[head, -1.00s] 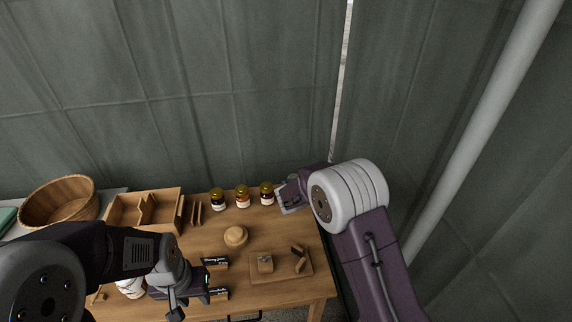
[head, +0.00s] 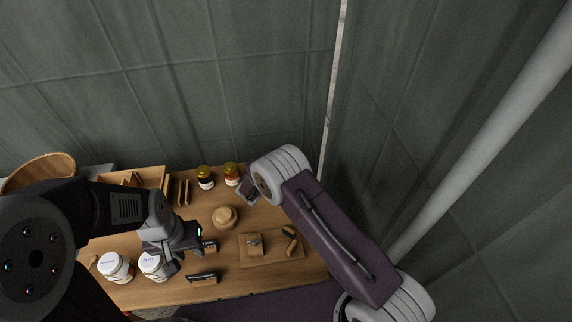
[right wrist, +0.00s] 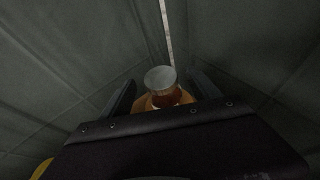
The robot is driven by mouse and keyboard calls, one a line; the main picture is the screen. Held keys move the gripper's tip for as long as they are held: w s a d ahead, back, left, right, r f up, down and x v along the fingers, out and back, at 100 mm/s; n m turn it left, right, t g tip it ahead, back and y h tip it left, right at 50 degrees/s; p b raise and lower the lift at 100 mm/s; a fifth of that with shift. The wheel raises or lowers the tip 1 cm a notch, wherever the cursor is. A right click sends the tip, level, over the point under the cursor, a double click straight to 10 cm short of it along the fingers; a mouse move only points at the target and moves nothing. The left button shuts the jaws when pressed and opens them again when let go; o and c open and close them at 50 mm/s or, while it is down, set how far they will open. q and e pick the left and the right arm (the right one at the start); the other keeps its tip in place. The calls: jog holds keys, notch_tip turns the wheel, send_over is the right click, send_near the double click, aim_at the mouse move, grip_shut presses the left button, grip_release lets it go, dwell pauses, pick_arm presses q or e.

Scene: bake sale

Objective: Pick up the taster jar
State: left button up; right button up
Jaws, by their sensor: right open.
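A jar with a grey lid (right wrist: 160,78) and an amber body stands between the two fingers of my right gripper (right wrist: 163,90) in the right wrist view. The fingers are apart, one on each side, and do not visibly touch it. I cannot tell for sure that it is the taster jar. In the head view my right gripper (head: 248,190) is partly hidden by its wrist at the table's back right. A dark jar (head: 205,178) and an orange jar (head: 231,175) stand left of it. My left gripper (head: 185,240) is over the table's front left; its jaw opening is unclear.
White jars (head: 116,267) stand at the front left of the wooden table. A round wooden piece (head: 225,216), a board (head: 262,262) and small dark signs (head: 204,279) lie mid-table. A divided wooden tray (head: 150,177) and a basket (head: 38,172) are at the back left.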

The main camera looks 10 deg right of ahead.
jog(key=shift+w+d+f, duration=0.1)
jog(key=shift+w+d, duration=0.05)
jog(key=shift+w, duration=0.05)
jog(key=x, duration=0.5)
jog(key=shift+d+p, duration=0.1)
jog(key=shift+p, duration=0.2)
jog(key=shift+s+r, duration=0.1)
jog(key=shift+r, duration=0.15)
jog(key=shift+c, duration=1.2)
grip_shut()
jog(key=shift+r, duration=0.1)
